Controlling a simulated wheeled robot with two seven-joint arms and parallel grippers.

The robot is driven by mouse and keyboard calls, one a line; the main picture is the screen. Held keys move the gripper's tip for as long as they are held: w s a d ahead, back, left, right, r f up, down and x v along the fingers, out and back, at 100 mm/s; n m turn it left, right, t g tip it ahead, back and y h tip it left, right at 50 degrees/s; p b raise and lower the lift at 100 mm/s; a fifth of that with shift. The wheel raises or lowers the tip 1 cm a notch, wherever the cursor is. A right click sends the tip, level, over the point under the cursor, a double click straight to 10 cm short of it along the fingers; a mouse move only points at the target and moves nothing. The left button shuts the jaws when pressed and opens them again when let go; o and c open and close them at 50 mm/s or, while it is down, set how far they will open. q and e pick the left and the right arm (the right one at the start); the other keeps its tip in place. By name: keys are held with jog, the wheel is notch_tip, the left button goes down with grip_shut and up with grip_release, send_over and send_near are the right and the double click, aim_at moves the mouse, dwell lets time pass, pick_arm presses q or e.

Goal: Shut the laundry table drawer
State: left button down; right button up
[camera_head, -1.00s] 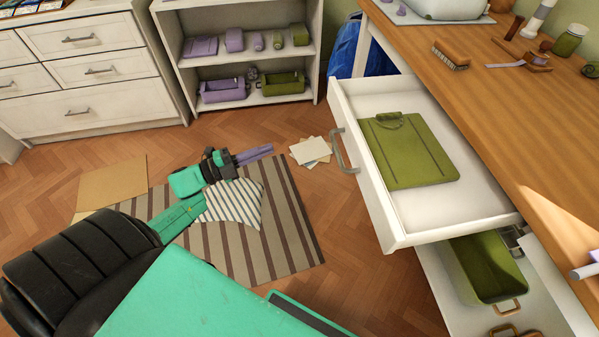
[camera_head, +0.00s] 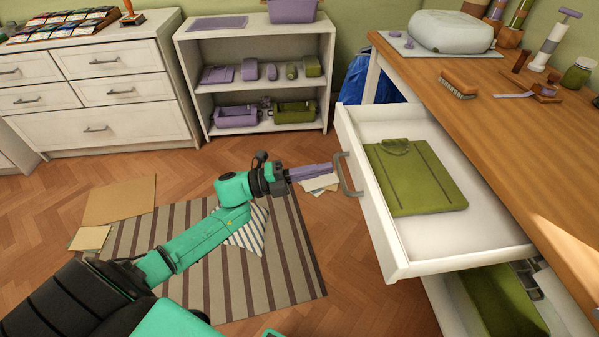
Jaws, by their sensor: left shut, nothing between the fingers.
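The laundry table drawer (camera_head: 420,264) is pulled out from under the wooden table top (camera_head: 520,135). Its front faces left and carries a grey bar handle (camera_head: 346,174). An olive green clipboard-like board (camera_head: 415,180) lies inside the drawer. My left gripper (camera_head: 328,170) is shut and empty, its purple fingers pointing right. The fingertips appear just left of the handle; I cannot tell whether they touch it. My right gripper is not in view.
Under the drawer, a lower shelf holds a green bin (camera_head: 500,305). A white shelf unit (camera_head: 262,85) and a white dresser (camera_head: 95,90) stand at the back. A striped rug (camera_head: 290,270), a striped cushion (camera_head: 247,235) and papers (camera_head: 318,184) lie on the floor.

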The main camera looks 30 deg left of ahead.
pick_arm(q)
jog(key=shift+w+d, duration=0.15)
jog(key=shift+d, duration=0.05)
jog(key=shift+d, duration=0.1)
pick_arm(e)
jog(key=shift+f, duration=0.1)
